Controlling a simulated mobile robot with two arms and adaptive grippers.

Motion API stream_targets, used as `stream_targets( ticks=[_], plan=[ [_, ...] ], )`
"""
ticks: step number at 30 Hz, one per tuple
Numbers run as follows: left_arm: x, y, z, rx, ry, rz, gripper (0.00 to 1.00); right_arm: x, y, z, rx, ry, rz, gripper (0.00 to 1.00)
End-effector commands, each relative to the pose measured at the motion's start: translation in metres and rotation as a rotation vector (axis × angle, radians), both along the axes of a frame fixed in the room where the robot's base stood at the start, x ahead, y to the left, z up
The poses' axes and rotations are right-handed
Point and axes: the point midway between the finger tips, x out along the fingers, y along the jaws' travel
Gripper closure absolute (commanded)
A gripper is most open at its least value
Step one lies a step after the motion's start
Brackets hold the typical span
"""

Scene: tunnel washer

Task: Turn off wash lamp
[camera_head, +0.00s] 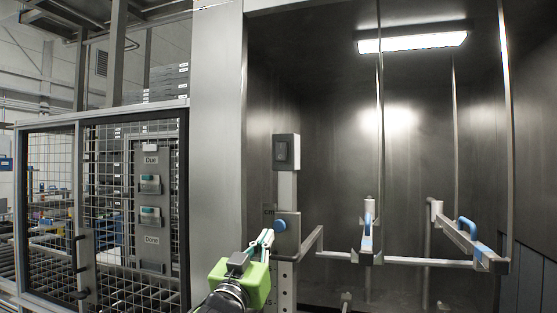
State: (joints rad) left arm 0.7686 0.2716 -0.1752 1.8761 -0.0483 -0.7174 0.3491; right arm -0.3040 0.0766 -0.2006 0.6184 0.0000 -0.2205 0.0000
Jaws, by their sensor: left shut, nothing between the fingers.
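The wash lamp (412,42) is a bright white panel on the ceiling of the washer chamber, and it is lit. A dark rocker-like switch in a grey box (286,152) sits on top of a pale post inside the chamber's left side. My left gripper (265,239) comes up from the bottom with a green body. Its fingers are shut and empty, below and left of the switch box, close to a round blue knob (279,226). I cannot tell whether the fingers touch the knob. My right gripper is not in view.
Metal rails with blue handles (368,220) (467,227) stick out in the middle and right of the chamber. Thin vertical rods hang in front of the back wall. A mesh cage door (78,240) and a grey panel labelled Due and Done (151,205) stand at left.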

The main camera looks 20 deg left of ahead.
Motion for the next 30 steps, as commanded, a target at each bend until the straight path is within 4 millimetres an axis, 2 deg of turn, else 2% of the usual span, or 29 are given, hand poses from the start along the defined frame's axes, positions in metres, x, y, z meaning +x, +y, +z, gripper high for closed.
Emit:
stream_targets(
  ticks=[1,3,6,9,12,23,26,30],
  plan=[
    [-0.011,0.0,0.036,-0.003,-0.06,-0.004,1.0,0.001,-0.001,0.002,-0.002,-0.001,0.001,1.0],
    [-0.025,0.0,0.07,-0.007,-0.123,-0.008,1.0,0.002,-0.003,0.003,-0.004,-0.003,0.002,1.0],
    [-0.042,-0.001,0.107,-0.013,-0.19,-0.015,1.0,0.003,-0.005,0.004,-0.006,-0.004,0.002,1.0],
    [-0.053,-0.002,0.127,-0.015,-0.228,-0.021,1.0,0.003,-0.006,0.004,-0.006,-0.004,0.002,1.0],
    [-0.057,-0.002,0.134,-0.016,-0.242,-0.022,1.0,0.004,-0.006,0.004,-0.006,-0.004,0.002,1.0],
    [-0.055,-0.002,0.136,-0.017,-0.241,-0.022,1.0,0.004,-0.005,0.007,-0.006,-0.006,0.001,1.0],
    [-0.048,-0.002,0.142,-0.017,-0.24,-0.021,1.0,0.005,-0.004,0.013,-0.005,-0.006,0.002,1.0],
    [-0.028,-0.002,0.158,-0.018,-0.239,-0.022,1.0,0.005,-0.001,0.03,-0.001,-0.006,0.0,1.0]
  ],
)
